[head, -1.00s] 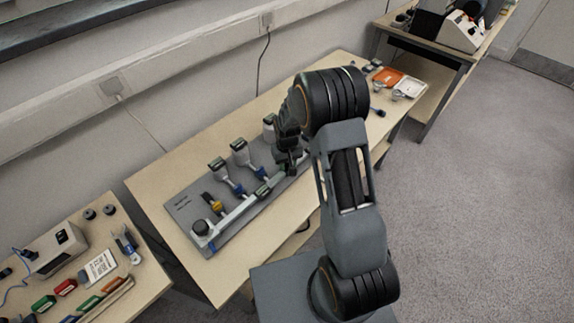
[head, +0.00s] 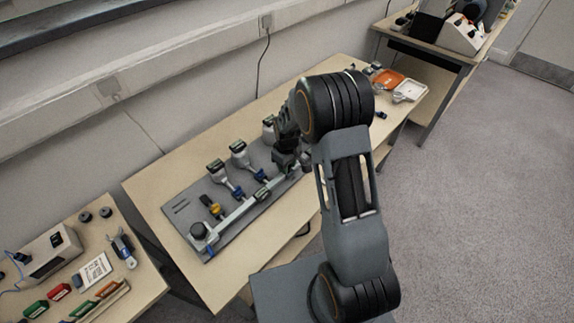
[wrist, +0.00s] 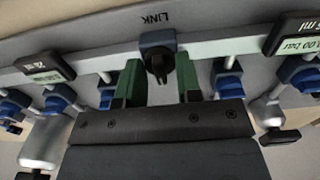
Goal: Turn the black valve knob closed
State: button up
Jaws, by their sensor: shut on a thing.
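The black valve knob (wrist: 157,66) sits on a grey-blue fitting on the pale pipe in the wrist view, beside the upside-down word LINK. My gripper (wrist: 160,84) has green fingertips, one on each side of the knob, and is shut on it. The full contact is hard to see from this angle. In the head view my gripper (head: 285,161) is over the grey panel (head: 236,226), near the pipe, and my own arm hides the spot it holds.
A digital gauge (wrist: 45,67) and another gauge (wrist: 294,38) flank the gripper, with several blue fittings close by. A yellow-handled part (head: 212,207) and a round black knob (head: 199,231) are at the panel's left end. An orange tray (head: 389,79) lies at the table's far end.

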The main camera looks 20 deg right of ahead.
dwell(0.3)
jog(key=o, duration=0.9)
jog(key=shift+o, duration=0.2)
notch_tip(320, 180, up, 14)
jog(key=shift+f, duration=0.1)
dwell(0.4)
jog(key=s+r+m+t, duration=0.1)
jog(key=s+r+m, duration=0.2)
jog(key=s, duration=0.7)
jog(key=s+r+m+t+p, duration=0.1)
jog(key=s+r+m+t, duration=0.1)
jog(key=s+r, duration=0.3)
jog(key=s+m, duration=0.1)
jog(key=s, duration=0.3)
jog(key=shift+s+a+r, duration=0.2)
jog(key=shift+s+r, duration=0.1)
jog(key=shift+s, duration=0.05)
